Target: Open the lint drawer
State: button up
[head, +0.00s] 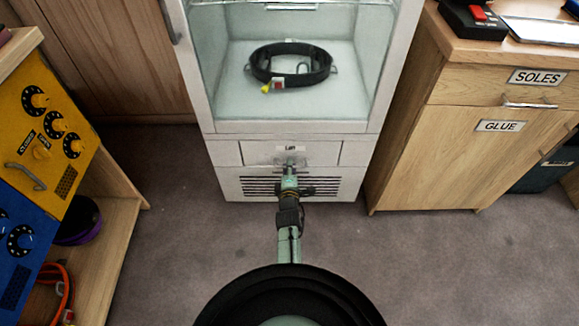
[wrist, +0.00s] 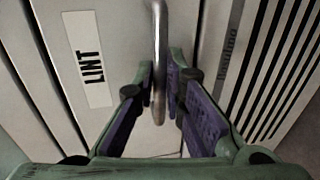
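The lint drawer (head: 324,152) is a white panel low on the front of a white cabinet, and it looks flush with the panels beside it. Its "LINT" label (wrist: 87,60) shows at the left of the wrist view. A metal bar handle (wrist: 160,45) stands out from the drawer front. My gripper (wrist: 160,85) has its two purple-padded fingers on either side of this bar, close against it, and looks shut on it. In the head view my gripper (head: 290,164) is at the drawer front and covers most of the handle.
Above the drawer, a glass-fronted chamber holds a dark ring (head: 290,79). A vented panel (head: 330,187) is below. A wooden cabinet (head: 470,145) stands right, and a shelf unit with yellow and blue control panels (head: 45,135) left. The carpet (head: 430,265) in front is clear.

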grip_shut()
dwell(0.3)
jog(key=shift+r, duration=0.1)
